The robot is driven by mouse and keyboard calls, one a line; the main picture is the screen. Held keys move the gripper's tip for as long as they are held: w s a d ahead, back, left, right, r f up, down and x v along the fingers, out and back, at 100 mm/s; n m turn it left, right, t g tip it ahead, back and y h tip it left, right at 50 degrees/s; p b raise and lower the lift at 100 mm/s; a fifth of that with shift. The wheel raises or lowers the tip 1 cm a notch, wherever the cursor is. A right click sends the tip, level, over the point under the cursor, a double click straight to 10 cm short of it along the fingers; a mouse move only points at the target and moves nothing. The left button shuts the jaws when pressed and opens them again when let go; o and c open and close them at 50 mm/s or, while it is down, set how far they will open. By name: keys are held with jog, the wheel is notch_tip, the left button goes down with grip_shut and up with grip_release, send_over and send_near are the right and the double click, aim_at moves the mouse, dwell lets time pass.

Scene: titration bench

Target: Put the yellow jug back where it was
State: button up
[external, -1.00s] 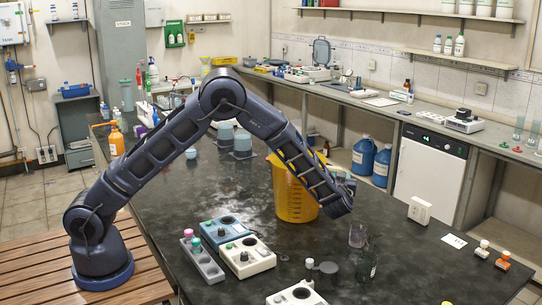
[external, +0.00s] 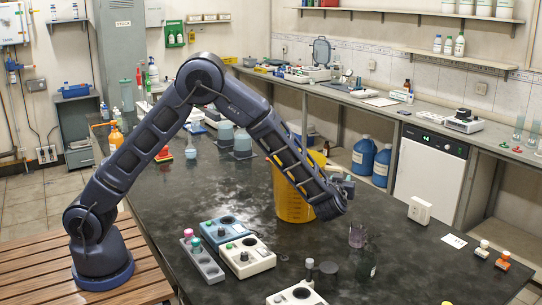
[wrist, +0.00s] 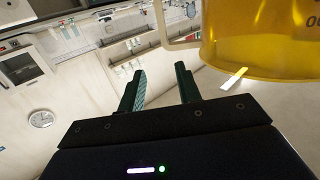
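The yellow jug (external: 287,203) stands upright on the dark bench top, partly hidden behind my forearm in the external view. Its yellow, see-through wall also shows at the upper right of the wrist view (wrist: 265,35), with part of a dark marking on it. My gripper (wrist: 161,86) is open, with nothing between its two green-lined fingers. In the external view, my gripper (external: 346,186) is at the right side of the jug, at about mid-height of it. I cannot tell whether it touches the jug.
A glass beaker (external: 357,236) and a dark bottle (external: 366,263) stand on the bench right of the jug. Stirrer units (external: 245,257) and a grey rack (external: 203,262) stand in front. Blue-filled vessels (external: 242,142) stand behind. The bench left of the jug is mostly clear.

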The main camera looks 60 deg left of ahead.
notch_tip(320, 180, up, 8)
jog(key=a+m+t+h, duration=0.1)
jog(key=a+h, duration=0.2)
jog(key=h, duration=0.1)
jog(key=s+a+r+m+g+h, duration=0.1)
jog(key=s+a+r+m+h, duration=0.2)
jog(key=s+r+h, duration=0.3)
jog(key=s+a+r+m+g+h, duration=0.1)
jog(key=s+a+r+m+h, duration=0.15)
jog(key=s+r, duration=0.5)
jog(key=s+a+f+g, duration=0.2)
jog(key=s+a, duration=0.2)
jog(key=s, duration=0.9)
jog(key=s+a+f+m+g+y, duration=0.1)
jog(key=s+a+g, duration=0.2)
jog(key=s, duration=1)
jog(key=s+a+f+g, duration=0.2)
jog(key=s+a, duration=0.5)
jog(key=s, duration=0.6)
jog(key=shift+s+a+f+g, duration=0.2)
jog(key=shift+f+g, duration=0.15)
jog(key=shift+g, duration=0.15)
